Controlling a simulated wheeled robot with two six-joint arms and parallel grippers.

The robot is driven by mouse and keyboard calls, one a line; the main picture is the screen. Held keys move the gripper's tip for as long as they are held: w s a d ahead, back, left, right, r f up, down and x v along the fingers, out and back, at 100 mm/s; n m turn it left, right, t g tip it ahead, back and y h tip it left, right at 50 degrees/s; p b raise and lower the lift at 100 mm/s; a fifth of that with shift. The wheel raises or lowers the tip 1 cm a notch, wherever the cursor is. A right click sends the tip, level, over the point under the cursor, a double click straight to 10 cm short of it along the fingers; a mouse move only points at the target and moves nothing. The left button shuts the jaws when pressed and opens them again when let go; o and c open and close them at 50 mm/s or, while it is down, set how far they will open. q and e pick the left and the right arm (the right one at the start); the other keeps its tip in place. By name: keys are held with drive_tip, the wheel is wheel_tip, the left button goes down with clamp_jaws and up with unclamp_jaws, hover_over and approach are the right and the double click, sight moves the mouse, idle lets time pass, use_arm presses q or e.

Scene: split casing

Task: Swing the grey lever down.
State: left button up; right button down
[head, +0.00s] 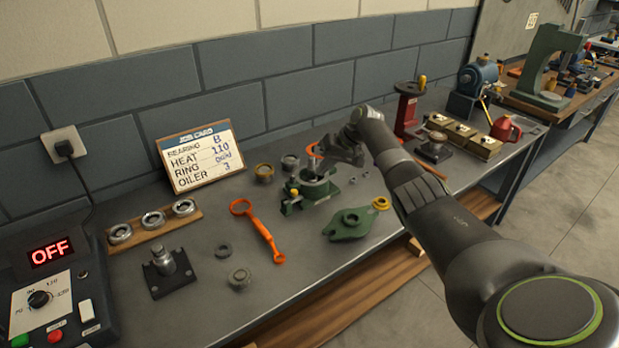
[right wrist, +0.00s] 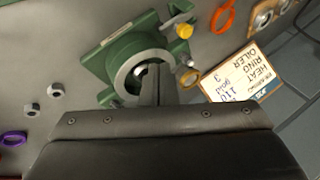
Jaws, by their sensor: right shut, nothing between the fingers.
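A green casing (head: 318,190) with a round grey bore stands on the bench in the head view. It also shows in the right wrist view (right wrist: 98,66). A short grey bar (right wrist: 176,20), which may be the lever, sticks out at the casing's corner beside a yellow knob (right wrist: 184,31). My right gripper (head: 322,158) is shut and empty. In the right wrist view its fingers (right wrist: 157,75) overlap the bore and hide part of it; I cannot tell whether they touch it. The bar lies apart from the fingers. My left gripper is not in view.
A green flanged cover (head: 350,224) lies to the front right of the casing, with a yellow ring (head: 380,203) beside it. An orange wrench (head: 262,232) lies to the left. A job card (head: 200,155) stands behind. Loose nuts (right wrist: 32,110) lie near the casing.

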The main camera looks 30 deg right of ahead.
drive_tip(key=d, duration=0.1)
drive_tip(key=s+d+r, duration=0.1)
drive_tip(key=d+b, duration=0.1)
drive_tip(key=shift+s+d+r, duration=0.15)
drive_tip(key=shift+d+r, duration=0.2)
idle(0.3)
